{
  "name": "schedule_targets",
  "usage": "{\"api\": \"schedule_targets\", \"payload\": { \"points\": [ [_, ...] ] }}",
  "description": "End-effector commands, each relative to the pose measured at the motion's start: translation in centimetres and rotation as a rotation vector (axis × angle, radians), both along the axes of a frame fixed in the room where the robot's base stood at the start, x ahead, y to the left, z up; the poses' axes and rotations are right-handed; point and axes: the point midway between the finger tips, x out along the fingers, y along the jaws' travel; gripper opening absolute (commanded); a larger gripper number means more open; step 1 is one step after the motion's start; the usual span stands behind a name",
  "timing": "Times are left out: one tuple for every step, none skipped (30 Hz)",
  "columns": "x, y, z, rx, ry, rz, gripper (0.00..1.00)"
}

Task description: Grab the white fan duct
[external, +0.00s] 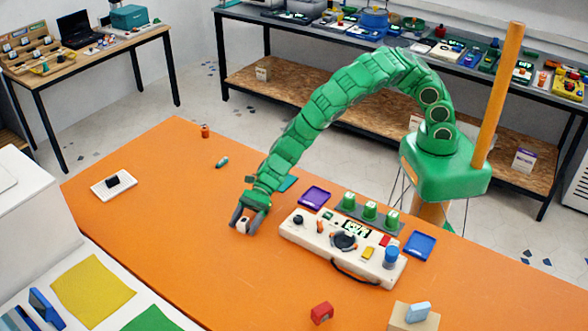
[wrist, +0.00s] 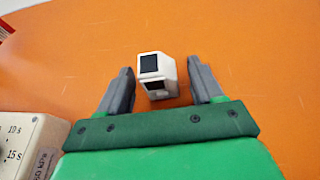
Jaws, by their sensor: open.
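The white fan duct (wrist: 158,75) is a small white block with a dark square opening. In the wrist view it sits on the orange table just beyond and between the fingertips. My gripper (wrist: 155,82) is open, with one grey finger on each side of the duct and a visible gap to each. In the external view my gripper (external: 246,221) points down at the table, left of the white control box. The fan duct (external: 243,227) shows there between the fingers, partly hidden by them.
The white control box (external: 320,249) with knobs stands right of my gripper; its edge (wrist: 25,150) shows lower left in the wrist view. A purple tray (external: 314,197) lies behind it. A red block (external: 321,313) is near the front. The orange table left of my gripper is mostly clear.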

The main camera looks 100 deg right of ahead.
Motion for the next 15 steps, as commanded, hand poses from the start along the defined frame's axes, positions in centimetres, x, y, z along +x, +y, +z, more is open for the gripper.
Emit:
{"api": "schedule_targets", "payload": {
  "points": [
    [0.00, 0.00, -0.01, 0.000, 0.000, 0.000, 0.61],
    [-0.01, -0.01, -0.01, 0.000, 0.000, 0.000, 0.57],
    [0.00, -0.02, -0.01, 0.000, 0.000, 0.000, 0.51],
    [-0.01, -0.01, -0.01, 0.000, 0.000, 0.000, 0.46],
    [-0.01, -0.03, -0.01, 0.000, 0.000, 0.000, 0.41],
    [0.00, -0.02, -0.02, 0.001, 0.001, 0.000, 0.35],
    [-0.01, -0.03, -0.01, 0.001, 0.001, 0.000, 0.31],
    [0.00, -0.02, -0.02, 0.001, 0.001, 0.000, 0.26],
    [-0.01, -0.03, -0.03, 0.000, 0.001, 0.000, 0.20],
    [-0.01, -0.03, -0.03, 0.000, 0.001, 0.000, 0.15],
    [-0.01, -0.03, -0.03, 0.000, 0.001, 0.000, 0.11],
    [-0.02, -0.04, -0.04, 0.000, 0.001, 0.000, 0.11],
    [-0.02, -0.04, -0.04, 0.000, 0.001, 0.000, 0.11],
    [-0.02, -0.04, -0.04, 0.000, 0.001, 0.000, 0.11],
    [-0.02, -0.04, -0.05, 0.000, 0.001, 0.000, 0.11]
  ]
}}
